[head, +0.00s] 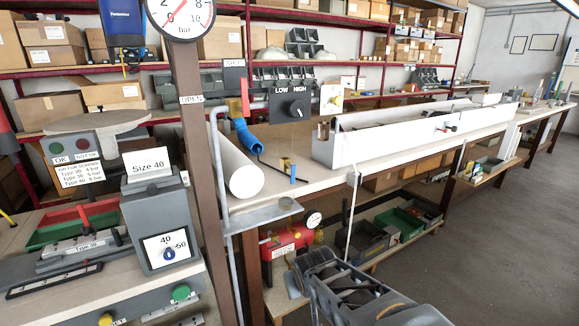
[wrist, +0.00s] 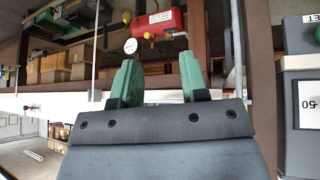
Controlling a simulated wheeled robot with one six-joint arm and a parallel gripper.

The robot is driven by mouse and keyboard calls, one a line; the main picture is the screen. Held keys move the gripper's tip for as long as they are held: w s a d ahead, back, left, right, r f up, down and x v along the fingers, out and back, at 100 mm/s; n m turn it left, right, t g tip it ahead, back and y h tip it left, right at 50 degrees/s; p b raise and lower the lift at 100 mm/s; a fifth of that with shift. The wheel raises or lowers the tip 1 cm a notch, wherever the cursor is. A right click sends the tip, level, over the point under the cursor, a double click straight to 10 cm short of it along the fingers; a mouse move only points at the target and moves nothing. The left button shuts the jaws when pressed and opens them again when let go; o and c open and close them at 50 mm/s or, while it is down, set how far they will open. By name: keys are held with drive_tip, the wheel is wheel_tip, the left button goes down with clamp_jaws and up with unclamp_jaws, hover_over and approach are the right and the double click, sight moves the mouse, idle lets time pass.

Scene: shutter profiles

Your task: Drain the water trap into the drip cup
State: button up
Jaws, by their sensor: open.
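My gripper (wrist: 160,76) is open and empty in the wrist view, its two green fingers well apart. A red tank (head: 289,243) with a white label sits under the bench in the head view; it also shows beyond the fingers in the wrist view (wrist: 172,20). A round gauge (head: 313,220) and a yellow fitting (head: 320,237) are at its right end. A small pale round thing (head: 286,203) on a grey metal plate (head: 262,213) may be the drip cup; I cannot tell. I cannot surely pick out the water trap.
A brown post (head: 195,170) carries a large pressure gauge (head: 180,15). A white roll (head: 238,170) lies on the bench. Green and grey bins (head: 400,224) fill the lower shelf. The floor at right is clear.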

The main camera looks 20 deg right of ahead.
drive_tip(key=w+d+r+t+p, duration=0.5)
drive_tip(key=w+d+r+p, duration=0.15)
drive_tip(key=r, duration=0.25)
drive_tip(key=n+t+y+p, duration=0.2)
drive_tip(key=t+y+p, duration=0.2)
drive_tip(key=t+p, duration=0.15)
approach(293, 178)
drive_tip(key=shift+t, duration=0.45)
drive_tip(key=w, duration=0.3)
drive_tip(key=w+p, duration=0.1)
drive_tip(key=w, duration=0.3)
drive_tip(key=w+a, duration=0.1)
drive_tip(key=w, duration=0.2)
drive_tip(key=shift+w+a+f, duration=0.1)
drive_tip(key=shift+w+f, duration=0.05)
drive_tip(key=shift+f, duration=0.2)
clamp_jaws()
